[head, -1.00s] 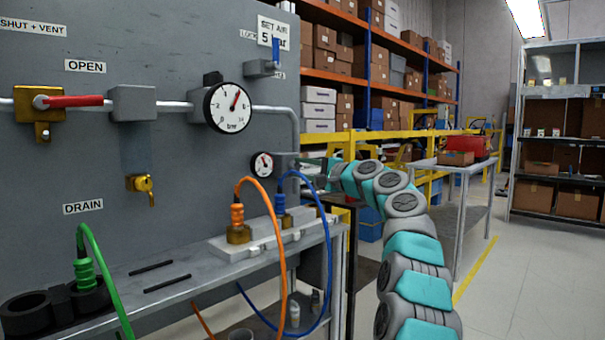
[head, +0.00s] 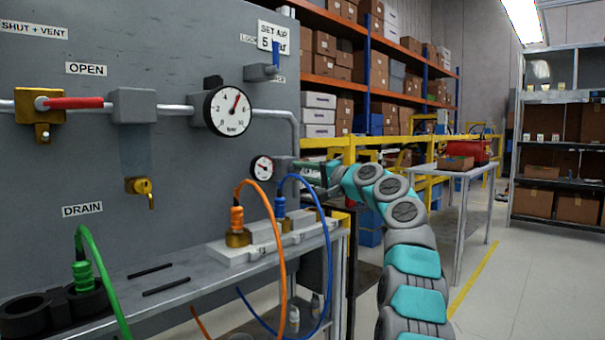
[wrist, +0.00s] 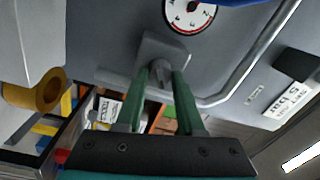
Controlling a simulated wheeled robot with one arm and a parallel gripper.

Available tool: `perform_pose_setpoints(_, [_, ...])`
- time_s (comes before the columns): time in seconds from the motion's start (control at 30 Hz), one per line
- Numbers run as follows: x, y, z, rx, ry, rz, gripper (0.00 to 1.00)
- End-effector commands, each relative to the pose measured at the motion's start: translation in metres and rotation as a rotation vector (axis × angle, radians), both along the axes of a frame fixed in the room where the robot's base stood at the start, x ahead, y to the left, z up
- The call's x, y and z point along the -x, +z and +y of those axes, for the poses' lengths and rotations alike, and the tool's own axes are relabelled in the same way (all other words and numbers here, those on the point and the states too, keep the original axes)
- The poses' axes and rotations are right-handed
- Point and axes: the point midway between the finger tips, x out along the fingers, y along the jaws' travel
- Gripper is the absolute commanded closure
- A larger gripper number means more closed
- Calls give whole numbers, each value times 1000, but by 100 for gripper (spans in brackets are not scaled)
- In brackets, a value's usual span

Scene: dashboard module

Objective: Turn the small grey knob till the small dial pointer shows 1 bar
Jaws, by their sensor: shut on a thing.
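The small dial (head: 262,167) has a white face and dark rim and sits low on the grey panel. Its red pointer shows toward the left side in the head view; the numbers are too small to read there. A dial face with a red arc, cut off at the top, shows in the wrist view (wrist: 188,13). The small grey knob (wrist: 160,79) sticks out of a grey block (wrist: 163,48) beside the dial. My gripper (wrist: 161,74) has its two green fingers shut on the knob, one on each side. In the head view, the knob is too small to make out clearly.
The large dial (head: 228,110) is above the small one. A blue-handled valve (head: 264,70) sits higher up. Orange (head: 280,230) and blue hoses loop in front of the bench below. A pipe (wrist: 245,60) runs close to the gripper. The floor to the right is open.

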Motion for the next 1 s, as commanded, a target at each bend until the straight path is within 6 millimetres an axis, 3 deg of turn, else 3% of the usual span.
perform_pose_setpoints(0.13, [0,-3,3,3,6,5,100])
perform_pose_setpoints(0.17, [0,-3,3,3,6,5,62])
perform_pose_setpoints(0.4, [0,-2,2,1,3,3,35])
perform_pose_setpoints(0.77, [3,-2,-2,0,2,2,33])
perform_pose_setpoints(1.0, [21,-5,-24,-4,2,1,33])
